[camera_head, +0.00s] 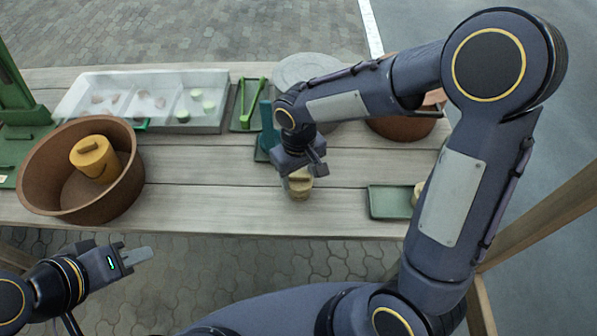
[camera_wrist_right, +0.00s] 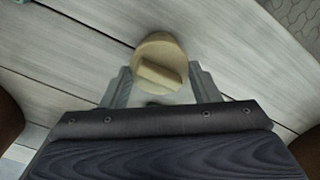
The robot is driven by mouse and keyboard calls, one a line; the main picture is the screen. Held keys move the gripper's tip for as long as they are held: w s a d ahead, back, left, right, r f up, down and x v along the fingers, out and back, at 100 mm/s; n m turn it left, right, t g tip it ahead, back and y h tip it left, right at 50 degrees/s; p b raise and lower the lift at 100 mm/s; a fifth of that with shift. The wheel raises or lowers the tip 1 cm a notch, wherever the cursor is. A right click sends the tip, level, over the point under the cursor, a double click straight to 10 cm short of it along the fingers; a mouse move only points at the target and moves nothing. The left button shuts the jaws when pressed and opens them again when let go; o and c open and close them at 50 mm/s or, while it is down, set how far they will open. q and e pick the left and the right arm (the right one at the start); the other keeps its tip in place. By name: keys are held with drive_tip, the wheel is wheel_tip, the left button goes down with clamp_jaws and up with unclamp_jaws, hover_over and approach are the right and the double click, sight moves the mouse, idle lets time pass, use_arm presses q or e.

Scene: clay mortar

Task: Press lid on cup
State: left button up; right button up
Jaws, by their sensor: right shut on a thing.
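The cup (camera_head: 299,191) is a small tan cup standing on the table below my right gripper (camera_head: 299,176). A beige round lid (camera_wrist_right: 160,66) with a raised bar handle lies between the two right fingertips (camera_wrist_right: 160,78) in the right wrist view. My right gripper is shut on the lid, which is over the cup's top. The gripper hides part of it, so I cannot tell whether it sits fully down on the rim. My left gripper (camera_head: 138,255) is off the table's front edge, away from the cup; its fingers look edge-on.
A brown bowl (camera_head: 38,190) at left holds a yellow lidded container (camera_head: 94,158). A compartment tray (camera_head: 205,124), green tongs (camera_head: 252,105) and a grey disc (camera_head: 300,68) are at the back. A green tray (camera_head: 385,203) is at right. Table around the cup's front is clear.

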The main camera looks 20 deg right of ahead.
drive_tip(key=shift+f+b, duration=0.45)
idle(0.9)
drive_tip(key=o, duration=1.4)
drive_tip(key=shift+o, duration=0.2)
drive_tip(key=shift+r, duration=0.15)
drive_tip(key=shift+r+p, duration=2.45)
drive_tip(key=shift+r, duration=0.45)
clamp_jaws()
